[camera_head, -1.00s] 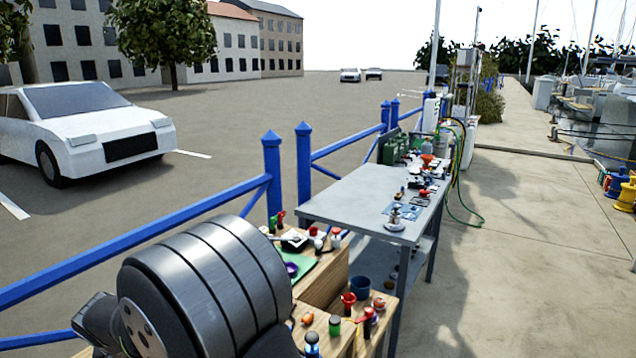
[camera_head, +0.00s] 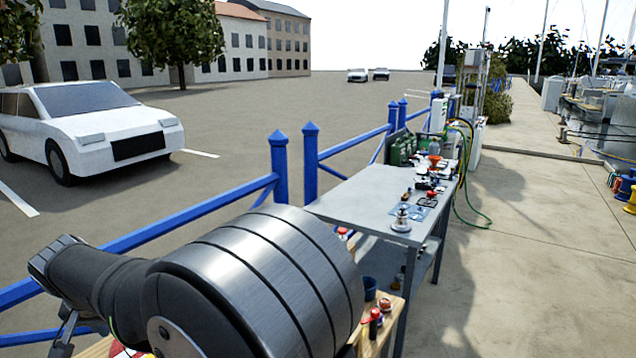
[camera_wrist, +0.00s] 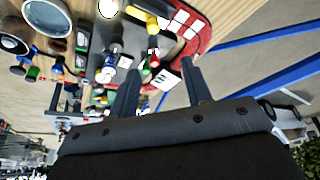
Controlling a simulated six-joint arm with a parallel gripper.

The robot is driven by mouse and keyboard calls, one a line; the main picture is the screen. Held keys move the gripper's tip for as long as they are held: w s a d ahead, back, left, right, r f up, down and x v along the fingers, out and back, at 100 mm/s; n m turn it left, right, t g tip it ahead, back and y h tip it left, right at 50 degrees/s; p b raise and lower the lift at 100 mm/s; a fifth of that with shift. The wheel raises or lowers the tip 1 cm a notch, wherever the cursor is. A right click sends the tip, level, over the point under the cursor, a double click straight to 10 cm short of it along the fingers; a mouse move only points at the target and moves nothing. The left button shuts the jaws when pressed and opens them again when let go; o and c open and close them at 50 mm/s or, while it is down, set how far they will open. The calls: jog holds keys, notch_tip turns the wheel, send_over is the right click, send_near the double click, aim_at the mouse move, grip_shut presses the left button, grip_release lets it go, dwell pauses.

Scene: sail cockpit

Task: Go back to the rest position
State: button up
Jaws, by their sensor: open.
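My gripper (camera_wrist: 162,84) shows in the wrist view with its two dark fingers apart and nothing visible between them. Beyond the fingertips are a red-edged tray (camera_wrist: 208,28) with white cards and several small coloured items, including a yellow-handled tool (camera_wrist: 150,20). I cannot tell the exact gap between the fingers and these items. In the head view, my large grey arm link fills the lower middle and hides much of the wooden bench. My wrist end reaches to the lower left there.
A grey metal table (camera_head: 350,190) with many small items stands beyond the wooden bench (camera_head: 385,318). A dark blue cup (camera_head: 370,288) sits on the bench. A blue railing (camera_head: 200,226) runs along the left, with a white car (camera_head: 95,128) beyond.

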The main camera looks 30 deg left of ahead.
jog(key=w+d+r+n+g+y, duration=0.1)
jog(key=w+d+n+g, duration=0.2)
jog(key=n, duration=0.5)
jog(key=shift+w+d, duration=0.7)
jog(key=shift+d, duration=0.35)
jog(key=shift+r, duration=0.1)
